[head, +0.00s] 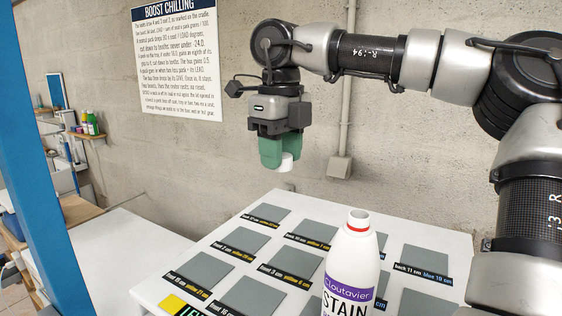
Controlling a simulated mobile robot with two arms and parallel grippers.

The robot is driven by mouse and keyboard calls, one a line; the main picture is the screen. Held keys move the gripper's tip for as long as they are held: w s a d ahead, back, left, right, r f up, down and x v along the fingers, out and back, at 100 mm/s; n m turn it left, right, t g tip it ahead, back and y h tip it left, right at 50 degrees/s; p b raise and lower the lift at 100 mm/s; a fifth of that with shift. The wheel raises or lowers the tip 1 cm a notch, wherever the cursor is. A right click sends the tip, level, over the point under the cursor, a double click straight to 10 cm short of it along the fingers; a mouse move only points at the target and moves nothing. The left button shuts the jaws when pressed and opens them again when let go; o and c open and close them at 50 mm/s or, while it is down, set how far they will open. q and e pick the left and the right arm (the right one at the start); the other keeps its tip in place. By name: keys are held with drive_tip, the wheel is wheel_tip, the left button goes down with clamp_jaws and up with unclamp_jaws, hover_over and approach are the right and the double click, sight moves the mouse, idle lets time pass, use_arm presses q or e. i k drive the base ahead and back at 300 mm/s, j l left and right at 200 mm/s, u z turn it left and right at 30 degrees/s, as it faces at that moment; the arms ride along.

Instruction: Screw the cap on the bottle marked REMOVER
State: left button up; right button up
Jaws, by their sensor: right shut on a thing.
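A white bottle (350,262) stands upright on the near part of the white plinth. Its purple band reads "Cloutavier" and the large word below reads "STAIN". The rest of its label is cut off by the bottom edge, so I cannot read REMOVER. Its open neck has a red ring and no cap on it. My right gripper (281,154) has green fingers shut on a white cap (287,163), which pokes out below them. It is held in the air, up and left of the bottle's neck in the picture, apart from it. My left gripper is not in view.
The plinth top (278,212) carries several grey square pads with black labels in rows. A concrete wall with a poster (177,58) and a pipe stands behind. A blue post (38,150) and shelves with small bottles are at left. A white surface (115,250) lies left of the plinth.

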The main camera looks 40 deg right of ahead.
sight(352, 272)
drive_tip(key=k, duration=1.5)
